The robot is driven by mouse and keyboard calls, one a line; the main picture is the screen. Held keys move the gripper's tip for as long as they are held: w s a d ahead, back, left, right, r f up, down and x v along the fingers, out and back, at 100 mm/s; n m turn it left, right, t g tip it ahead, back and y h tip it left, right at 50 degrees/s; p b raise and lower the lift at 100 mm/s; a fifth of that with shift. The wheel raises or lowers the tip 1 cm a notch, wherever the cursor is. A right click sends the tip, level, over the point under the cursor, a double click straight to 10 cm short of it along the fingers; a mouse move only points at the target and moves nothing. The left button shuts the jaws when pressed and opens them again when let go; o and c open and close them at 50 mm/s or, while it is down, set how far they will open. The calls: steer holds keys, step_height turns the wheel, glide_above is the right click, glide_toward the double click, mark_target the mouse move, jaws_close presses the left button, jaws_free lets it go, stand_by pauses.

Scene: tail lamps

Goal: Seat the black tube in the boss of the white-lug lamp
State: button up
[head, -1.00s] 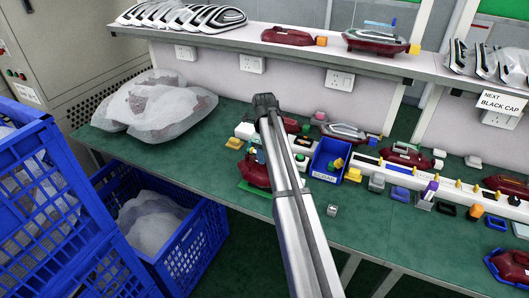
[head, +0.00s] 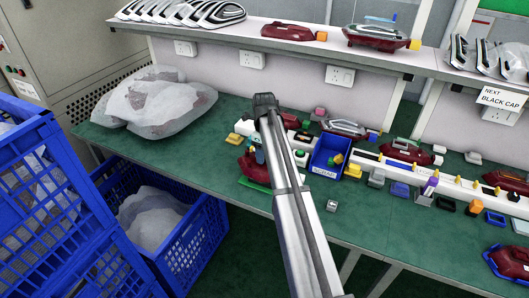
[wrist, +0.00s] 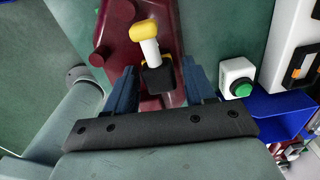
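A dark red lamp (wrist: 118,45) lies under my gripper in the wrist view. In the head view a dark red lamp (head: 250,165) with a green strip below it is partly hidden by my arm. My gripper (wrist: 160,88) has its two blue fingers apart, one on each side of a black block-like piece (wrist: 158,78). A white cylinder (wrist: 150,50) with a yellow top (wrist: 143,30) rises from that piece. Narrow gaps seem to show between the fingers and the black piece. I cannot tell whether this piece is the black tube. The gripper is hidden behind my arm in the head view.
A white box with a green button (wrist: 238,76) stands just right of my gripper. A blue bin (head: 325,157) is right of my arm. A long white rail (head: 455,190) holds several small parts. Bagged goods (head: 155,105) lie at the bench's left.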

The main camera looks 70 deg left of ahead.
steer(key=shift+o, duration=0.8)
step_height(320, 180, up, 14)
steer(key=shift+f, duration=0.1)
stand_by(0.4)
